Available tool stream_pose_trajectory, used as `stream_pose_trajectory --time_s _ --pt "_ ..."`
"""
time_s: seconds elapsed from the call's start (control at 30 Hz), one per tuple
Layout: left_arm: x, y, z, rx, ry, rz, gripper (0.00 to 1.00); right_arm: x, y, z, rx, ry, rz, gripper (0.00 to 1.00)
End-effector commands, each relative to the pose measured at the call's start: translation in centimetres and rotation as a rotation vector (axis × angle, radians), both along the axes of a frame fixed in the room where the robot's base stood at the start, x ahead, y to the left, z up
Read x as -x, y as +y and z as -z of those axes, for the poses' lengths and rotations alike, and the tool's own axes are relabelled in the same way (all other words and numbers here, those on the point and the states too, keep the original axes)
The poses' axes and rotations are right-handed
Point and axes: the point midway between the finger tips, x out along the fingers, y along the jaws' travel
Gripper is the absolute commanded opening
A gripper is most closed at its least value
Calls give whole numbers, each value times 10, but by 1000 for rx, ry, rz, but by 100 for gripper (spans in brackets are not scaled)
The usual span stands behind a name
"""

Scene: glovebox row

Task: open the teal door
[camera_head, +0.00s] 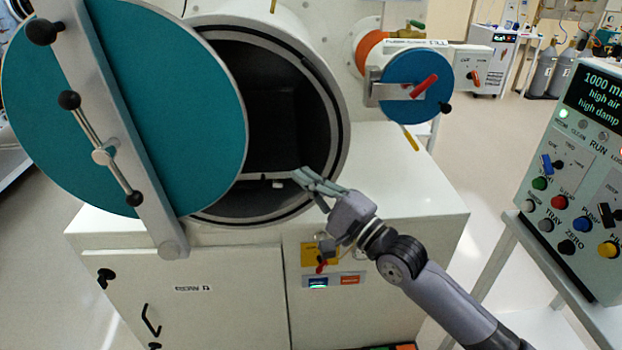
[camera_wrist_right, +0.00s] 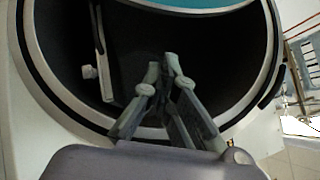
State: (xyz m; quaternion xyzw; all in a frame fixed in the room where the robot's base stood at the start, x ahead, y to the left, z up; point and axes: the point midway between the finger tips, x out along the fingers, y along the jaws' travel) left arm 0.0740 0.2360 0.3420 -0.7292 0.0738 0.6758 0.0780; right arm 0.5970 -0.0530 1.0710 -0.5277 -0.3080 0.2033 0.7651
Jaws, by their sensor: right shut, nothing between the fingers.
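The large round teal door (camera_head: 180,75) stands swung out to the left of the dark round chamber opening (camera_head: 270,100) in the head view. A grey bar crosses the door, with a rod handle (camera_head: 101,150) that has black knobs. The door still overlaps the left part of the opening in this view. My right gripper (camera_head: 300,178) is at the lower right of the opening, shut and empty, apart from the door. In the right wrist view its fingers (camera_wrist_right: 163,65) point into the dark opening, and a teal strip of the door (camera_wrist_right: 190,4) shows at the top. My left gripper is not in view.
A smaller blue round hatch (camera_head: 415,88) with a red handle is right of the opening. A white cabinet (camera_head: 190,290) stands below. A control panel (camera_head: 580,170) on a stand is at the right. Clear floor lies between cabinet and back wall.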

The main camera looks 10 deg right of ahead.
Motion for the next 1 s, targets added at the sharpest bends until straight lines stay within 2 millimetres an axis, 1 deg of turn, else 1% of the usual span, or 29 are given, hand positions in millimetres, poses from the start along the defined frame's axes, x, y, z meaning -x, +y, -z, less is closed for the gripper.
stream_pose_trajectory --time_s 0.03,0.17,0.27,0.3,0.4,0.53,0.7,1.0 --pt "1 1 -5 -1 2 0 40 -9 8 -7 -3 -2 -1 0" --pt "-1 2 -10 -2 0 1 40 -30 26 -14 0 -2 0 0" --pt "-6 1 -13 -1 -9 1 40 -44 39 -18 1 -1 1 0" --pt "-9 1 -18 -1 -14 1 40 -44 46 -22 -3 1 -2 0" --pt "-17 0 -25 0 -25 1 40 -43 59 -26 -1 2 -1 0" --pt "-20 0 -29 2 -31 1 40 -44 70 -29 1 1 1 0" --pt "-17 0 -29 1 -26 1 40 -44 74 -29 3 1 2 0" --pt "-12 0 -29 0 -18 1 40 -44 74 -29 4 0 2 0"
